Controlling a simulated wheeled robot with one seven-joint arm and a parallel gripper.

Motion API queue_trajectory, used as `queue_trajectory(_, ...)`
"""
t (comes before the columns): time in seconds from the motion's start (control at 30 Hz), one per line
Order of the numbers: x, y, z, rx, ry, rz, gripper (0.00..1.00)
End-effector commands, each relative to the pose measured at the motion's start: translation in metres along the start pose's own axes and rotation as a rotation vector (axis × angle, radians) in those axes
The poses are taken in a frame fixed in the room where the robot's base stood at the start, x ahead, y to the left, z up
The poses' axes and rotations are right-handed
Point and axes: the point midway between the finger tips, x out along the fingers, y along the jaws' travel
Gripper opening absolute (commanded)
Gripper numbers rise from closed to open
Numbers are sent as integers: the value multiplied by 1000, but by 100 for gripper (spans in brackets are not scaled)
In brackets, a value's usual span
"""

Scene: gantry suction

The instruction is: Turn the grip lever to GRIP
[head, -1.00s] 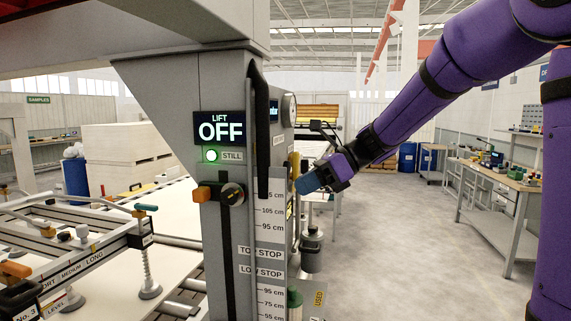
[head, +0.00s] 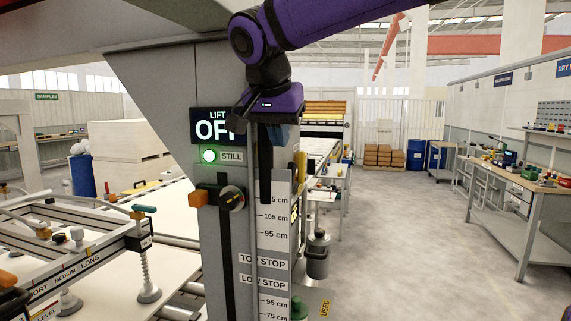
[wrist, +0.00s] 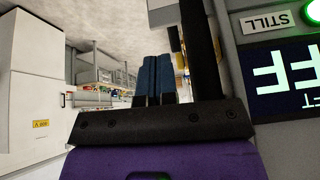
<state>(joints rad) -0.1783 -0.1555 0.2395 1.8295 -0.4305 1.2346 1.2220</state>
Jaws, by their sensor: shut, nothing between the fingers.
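My gripper (head: 280,134) is in front of the upper part of the grey column (head: 155,90), partly covering the LIFT OFF display (head: 209,126). Its blue fingers are close together and empty; they also show in the wrist view (wrist: 154,62). No lever labelled GRIP can be read in either view. A knob with an orange end and a dark round hub (head: 215,198) sits on the column below the display. A yellow handle-like part (head: 300,165) is at the column's right side, and I cannot tell what it is.
A green light beside the STILL label (head: 231,156) is lit. A vertical height scale (head: 272,217) runs down the column. The suction frame (head: 88,243) with a teal handle lies at left. A workbench (head: 520,185) stands at right, with clear floor before it.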

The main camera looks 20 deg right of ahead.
Motion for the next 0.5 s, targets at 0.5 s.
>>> queue_trajectory(0.5, 9, -8, -15, -74, 141, -14, 0)
